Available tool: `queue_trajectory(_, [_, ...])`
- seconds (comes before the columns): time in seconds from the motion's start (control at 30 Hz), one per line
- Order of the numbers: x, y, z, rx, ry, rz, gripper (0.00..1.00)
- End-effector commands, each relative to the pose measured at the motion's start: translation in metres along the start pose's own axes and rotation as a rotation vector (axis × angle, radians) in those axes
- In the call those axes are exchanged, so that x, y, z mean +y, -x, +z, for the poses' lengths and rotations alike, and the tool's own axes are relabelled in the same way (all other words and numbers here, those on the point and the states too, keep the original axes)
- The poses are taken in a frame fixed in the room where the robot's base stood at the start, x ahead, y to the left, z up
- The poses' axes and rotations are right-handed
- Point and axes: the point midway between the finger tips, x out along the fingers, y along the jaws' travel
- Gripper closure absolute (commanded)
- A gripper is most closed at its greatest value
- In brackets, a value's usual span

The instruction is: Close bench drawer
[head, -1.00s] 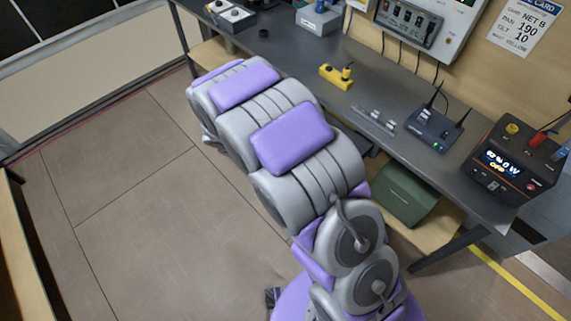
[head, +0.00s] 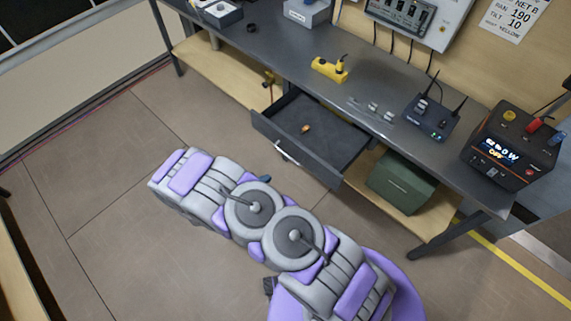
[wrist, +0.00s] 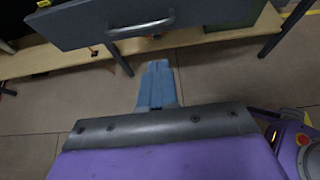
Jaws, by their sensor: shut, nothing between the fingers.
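The dark grey bench drawer (head: 312,132) is pulled out from under the bench top in the head view. My gripper (wrist: 157,66) shows there as blue fingers, shut and empty, below the drawer front in the picture and apart from the handle. In the head view my arm lies in front of the drawer and hides most of my gripper.
The grey bench (head: 275,55) carries a yellow tool (head: 329,69), a router (head: 432,118) and a power supply (head: 510,147). A green box (head: 401,182) sits on the lower shelf, right of the drawer. Floor (head: 115,190) at left is clear.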

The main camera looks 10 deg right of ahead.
Motion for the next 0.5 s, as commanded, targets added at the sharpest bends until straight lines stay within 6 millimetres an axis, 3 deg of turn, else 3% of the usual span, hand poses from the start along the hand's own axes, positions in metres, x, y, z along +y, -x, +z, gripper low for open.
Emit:
queue_trajectory(0.17, [-0.001, -0.021, -0.001, 0.001, 0.0, -0.004, 1.0])
queue_trajectory(0.5, [0.002, -0.084, -0.003, -0.003, -0.003, -0.006, 1.0])
